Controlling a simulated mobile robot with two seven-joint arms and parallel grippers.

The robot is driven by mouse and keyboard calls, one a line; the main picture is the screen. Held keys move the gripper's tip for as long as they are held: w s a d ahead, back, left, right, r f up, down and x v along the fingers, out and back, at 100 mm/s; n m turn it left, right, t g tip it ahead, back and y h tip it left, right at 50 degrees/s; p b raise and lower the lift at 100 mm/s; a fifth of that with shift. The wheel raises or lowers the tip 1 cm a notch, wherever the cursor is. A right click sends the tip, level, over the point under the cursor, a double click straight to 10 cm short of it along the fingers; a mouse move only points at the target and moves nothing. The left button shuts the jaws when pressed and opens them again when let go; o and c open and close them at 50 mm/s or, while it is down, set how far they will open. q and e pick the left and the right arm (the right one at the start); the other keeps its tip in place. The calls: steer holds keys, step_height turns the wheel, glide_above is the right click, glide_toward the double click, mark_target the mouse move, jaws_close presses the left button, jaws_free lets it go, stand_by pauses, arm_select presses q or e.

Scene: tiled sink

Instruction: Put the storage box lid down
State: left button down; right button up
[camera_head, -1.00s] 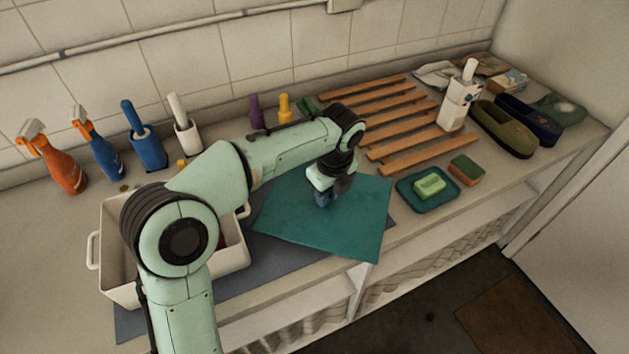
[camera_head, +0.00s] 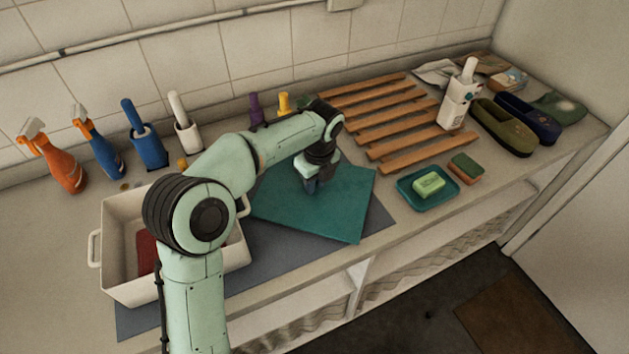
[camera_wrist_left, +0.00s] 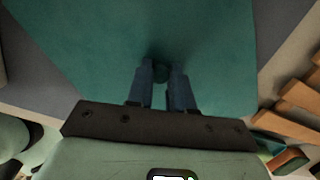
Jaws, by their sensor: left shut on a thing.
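The storage box lid is a flat teal panel (camera_head: 325,205) to the right of the white storage box (camera_head: 122,282) in the head view. It is over the grey-blue mat (camera_head: 268,262); I cannot tell whether it touches the mat. My left gripper (camera_head: 313,187) points down at the lid's middle. Its blue fingers (camera_wrist_left: 162,82) are shut on a small round teal knob (camera_wrist_left: 161,72) on the lid, as the left wrist view shows. The lid (camera_wrist_left: 90,55) fills most of that view. The box is open, with a dark red item (camera_head: 147,252) inside, partly hidden by my arm. My right gripper is not in view.
A wooden slatted rack (camera_head: 395,120) stands behind and right of the lid. A teal soap dish (camera_head: 428,188) with green soap and a sponge (camera_head: 466,167) lie to the right. Spray bottles (camera_head: 60,160) and brushes line the wall. The counter's front edge is near the lid.

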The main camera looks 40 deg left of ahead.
mark_target(318, 194)
arm_select(q)
steer(key=shift+f, duration=0.15)
steer(key=c, duration=1)
jaws_free()
step_height(318, 194, up, 12)
steer(key=d+p, duration=0.1)
steer(key=p, duration=0.1)
steer(key=shift+s+d+r+p, duration=0.2)
steer(key=shift+p, duration=0.15)
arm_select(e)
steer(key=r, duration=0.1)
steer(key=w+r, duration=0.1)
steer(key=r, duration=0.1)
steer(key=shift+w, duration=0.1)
